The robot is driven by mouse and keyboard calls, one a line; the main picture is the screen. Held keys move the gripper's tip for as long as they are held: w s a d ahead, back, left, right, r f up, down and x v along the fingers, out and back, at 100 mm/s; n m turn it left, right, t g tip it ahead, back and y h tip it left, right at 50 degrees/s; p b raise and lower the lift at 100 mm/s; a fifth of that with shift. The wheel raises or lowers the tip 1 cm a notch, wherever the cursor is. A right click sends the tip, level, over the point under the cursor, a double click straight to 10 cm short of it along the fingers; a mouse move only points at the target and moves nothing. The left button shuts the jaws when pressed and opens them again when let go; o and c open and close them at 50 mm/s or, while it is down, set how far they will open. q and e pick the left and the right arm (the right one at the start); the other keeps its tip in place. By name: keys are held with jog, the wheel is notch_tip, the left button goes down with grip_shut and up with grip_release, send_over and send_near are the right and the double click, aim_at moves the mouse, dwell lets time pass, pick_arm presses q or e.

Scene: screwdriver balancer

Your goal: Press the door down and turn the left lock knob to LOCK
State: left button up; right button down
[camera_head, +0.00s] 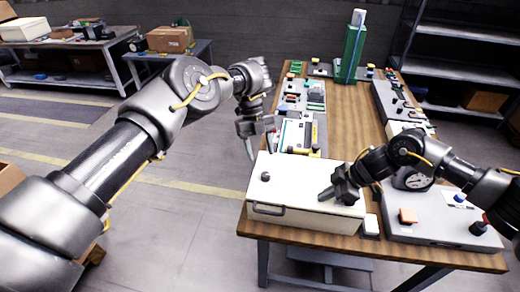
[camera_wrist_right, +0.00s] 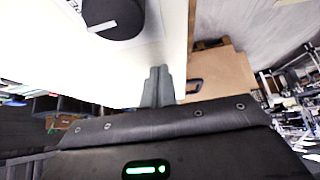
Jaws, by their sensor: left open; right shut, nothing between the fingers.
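The white box (camera_head: 288,222) stands at the near end of the wooden table, its pale lid-like door (camera_head: 300,180) lying flat or nearly flat on top. A small dark knob (camera_head: 265,176) shows at the door's left side; its pointer is too small to read. My left gripper (camera_head: 260,150) is open and empty, above the box's far left corner. My right gripper (camera_head: 324,196) is shut and empty, its tips at the door's right part; contact is unclear. In the right wrist view its closed fingers (camera_wrist_right: 158,88) are beside the white surface, near a round black knob (camera_wrist_right: 112,16) with a white mark.
A dark handle (camera_head: 268,209) is on the box's front. A grey panel (camera_head: 440,232) with a gauge and knobs lies right of the box. Other panels (camera_head: 302,100) and a green tower (camera_head: 352,50) stand farther back. Open floor (camera_head: 190,220) lies to the left.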

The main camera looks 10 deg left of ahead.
notch_tip(320, 180, up, 7)
jog(key=p, duration=0.5)
jog(key=shift+f, duration=0.2)
jog(key=shift+w, duration=0.1)
